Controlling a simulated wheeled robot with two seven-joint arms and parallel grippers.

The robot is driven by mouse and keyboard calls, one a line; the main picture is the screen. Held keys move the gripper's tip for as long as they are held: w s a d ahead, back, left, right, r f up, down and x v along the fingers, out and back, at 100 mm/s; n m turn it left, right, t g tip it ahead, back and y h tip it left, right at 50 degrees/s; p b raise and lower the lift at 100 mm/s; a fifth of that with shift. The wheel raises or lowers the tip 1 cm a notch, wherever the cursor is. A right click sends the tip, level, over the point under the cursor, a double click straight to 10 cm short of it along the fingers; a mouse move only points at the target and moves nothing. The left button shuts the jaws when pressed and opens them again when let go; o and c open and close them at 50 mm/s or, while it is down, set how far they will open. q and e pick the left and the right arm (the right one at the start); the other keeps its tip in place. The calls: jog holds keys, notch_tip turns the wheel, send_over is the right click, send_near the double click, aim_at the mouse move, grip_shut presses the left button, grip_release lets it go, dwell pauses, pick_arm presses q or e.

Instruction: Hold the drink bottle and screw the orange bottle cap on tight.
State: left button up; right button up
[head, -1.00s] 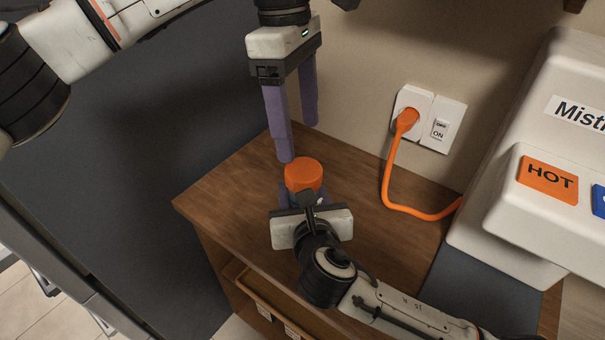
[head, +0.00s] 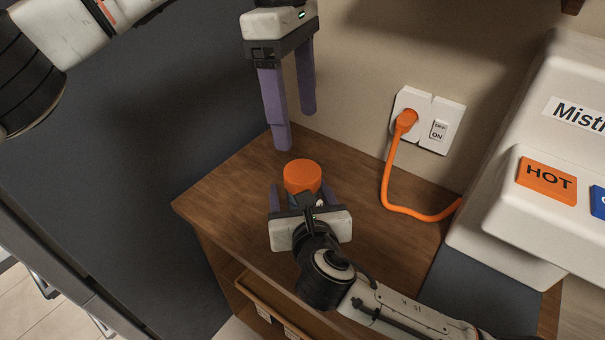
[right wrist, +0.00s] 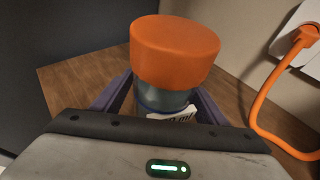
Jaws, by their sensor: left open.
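The drink bottle (right wrist: 163,99) stands upright on the wooden cabinet top, with the orange bottle cap (head: 303,175) sitting level on it. The cap also shows large in the right wrist view (right wrist: 175,52). Most of the bottle's body is hidden by my right gripper. My right gripper (head: 306,194) is low at the bottle, its purple fingers spread on either side with gaps to the bottle. My left gripper (head: 295,130) points down, open and empty, above and a little behind the cap, not touching it.
An orange plug and cord (head: 390,180) run from the wall socket to the cabinet top. A white dispenser with a HOT label (head: 548,180) stands at the right. The cabinet top (head: 225,190) is bare left of the bottle.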

jog(key=shift+s, duration=0.1)
jog(key=v, duration=1.2)
